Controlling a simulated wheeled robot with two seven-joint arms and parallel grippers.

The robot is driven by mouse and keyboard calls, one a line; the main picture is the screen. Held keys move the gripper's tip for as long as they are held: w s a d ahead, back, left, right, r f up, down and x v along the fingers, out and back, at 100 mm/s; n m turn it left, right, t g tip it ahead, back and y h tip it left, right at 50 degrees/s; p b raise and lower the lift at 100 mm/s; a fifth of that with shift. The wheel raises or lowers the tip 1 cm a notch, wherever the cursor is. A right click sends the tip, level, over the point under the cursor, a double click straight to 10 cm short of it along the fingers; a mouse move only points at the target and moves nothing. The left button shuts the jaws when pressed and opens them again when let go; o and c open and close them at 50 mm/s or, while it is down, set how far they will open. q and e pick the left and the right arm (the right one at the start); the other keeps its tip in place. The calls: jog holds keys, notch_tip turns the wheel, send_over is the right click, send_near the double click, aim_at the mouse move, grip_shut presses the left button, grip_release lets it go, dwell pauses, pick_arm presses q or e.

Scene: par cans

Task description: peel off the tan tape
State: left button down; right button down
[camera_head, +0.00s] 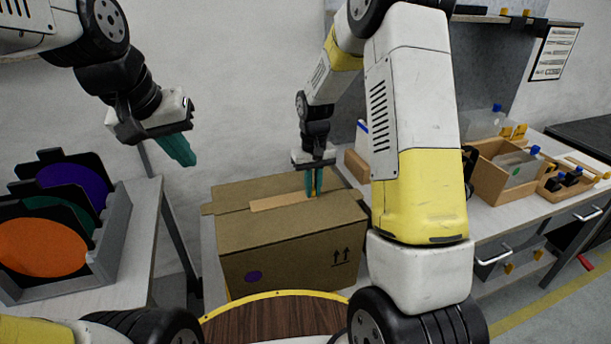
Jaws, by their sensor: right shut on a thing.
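A brown cardboard box (290,252) stands in the middle, with two up arrows and a purple dot on its front. A strip of tan tape (277,203) lies along its top. My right gripper (315,190) reaches down to the box top at the tape's right end and is shut on the tape there; its fingers hide that end. My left gripper (180,150) hangs in the air to the left, above and apart from the box. Its teal fingers overlap in this view, so their gap is not visible.
A grey rack (112,240) with orange, green and purple discs stands on a table at the left. A round wooden surface (270,322) is in front of the box.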

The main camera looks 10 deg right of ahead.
pick_arm(q)
jog(key=w+d+f+n+g+y, duration=0.1)
jog(key=w+f, duration=0.1)
jog(key=w, duration=0.4)
jog(key=w+d+f+g, duration=0.1)
jog(key=w+f+g, duration=0.1)
jog(key=w, duration=0.4)
jog(key=n+g+y, duration=0.1)
jog(key=g, duration=0.1)
send_over(238, 194)
notch_tip(238, 194, down, 12)
jog(key=shift+w+f, duration=0.1)
jog(key=shift+f, duration=3.85)
jog(key=shift+f, duration=0.25)
pick_arm(e)
jog(key=shift+r, duration=3.5)
pick_arm(q)
jog(key=shift+r, duration=3.55)
